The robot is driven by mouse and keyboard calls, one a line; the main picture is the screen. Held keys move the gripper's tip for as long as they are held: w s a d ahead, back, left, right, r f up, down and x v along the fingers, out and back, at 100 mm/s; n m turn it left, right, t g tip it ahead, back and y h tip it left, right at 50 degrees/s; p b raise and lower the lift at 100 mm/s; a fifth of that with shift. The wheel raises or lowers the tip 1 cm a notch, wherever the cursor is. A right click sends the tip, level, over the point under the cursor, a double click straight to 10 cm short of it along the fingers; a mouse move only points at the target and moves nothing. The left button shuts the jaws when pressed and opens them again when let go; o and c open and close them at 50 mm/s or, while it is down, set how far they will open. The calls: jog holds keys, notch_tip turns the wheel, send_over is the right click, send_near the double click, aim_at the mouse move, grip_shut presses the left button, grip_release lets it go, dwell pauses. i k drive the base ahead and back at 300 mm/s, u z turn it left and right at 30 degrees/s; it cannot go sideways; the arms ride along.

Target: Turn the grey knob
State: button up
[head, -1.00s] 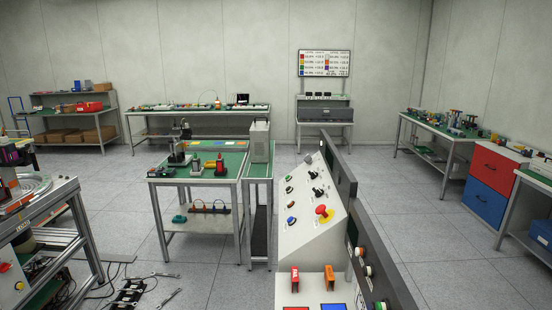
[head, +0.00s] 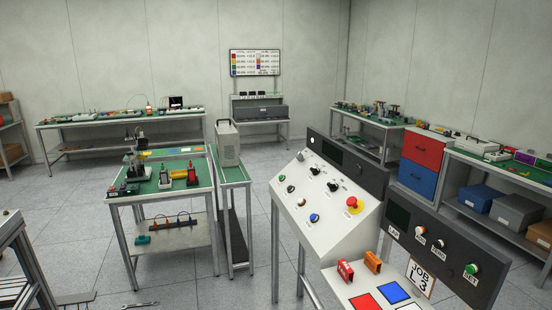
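A sloped white control console (head: 335,215) stands at the right of centre. It carries dark knobs (head: 332,187), a red mushroom button (head: 354,205) on yellow, and small coloured buttons. My gripper is not in view.
A green-topped workbench (head: 165,190) with tools and a grey box unit (head: 228,145) stand left of the console. The floor between bench and console is clear. A red and blue drawer cabinet (head: 420,163) and a bench (head: 500,175) stand behind at the right.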

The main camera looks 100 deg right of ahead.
aim_at(299, 157)
jog(key=z, duration=2.5)
jog(key=i, duration=1.85)
jog(key=z, duration=0.95)
jog(key=i, duration=1)
jog(key=u, duration=0.05)
